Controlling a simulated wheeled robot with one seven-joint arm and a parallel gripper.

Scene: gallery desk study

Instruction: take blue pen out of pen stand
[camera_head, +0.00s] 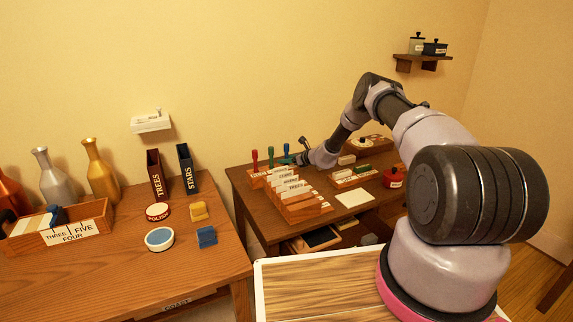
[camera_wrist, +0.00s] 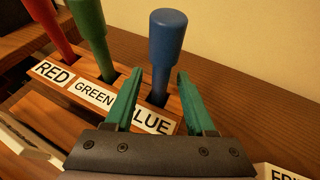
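The blue pen (camera_wrist: 163,50) stands upright in the pen stand (camera_wrist: 112,78), in the slot labelled BLUE. The green pen (camera_wrist: 91,30) and the red pen (camera_wrist: 50,25) stand in the slots to its left. In the head view the blue pen (camera_head: 286,150) is at the right end of the row, at the back of the right desk. My gripper (camera_wrist: 156,88) is open, its two green fingers apart on either side of the blue pen's lower part. I cannot tell whether either finger touches it. In the head view my gripper (camera_head: 295,159) is small, beside the pens.
A stepped card rack (camera_head: 300,207) stands just in front of the pens. A white card (camera_head: 353,198), a red pot (camera_head: 393,177) and a tray of blocks (camera_head: 354,176) lie to the right. A plain wall rises behind the desk. Above the pens the space is clear.

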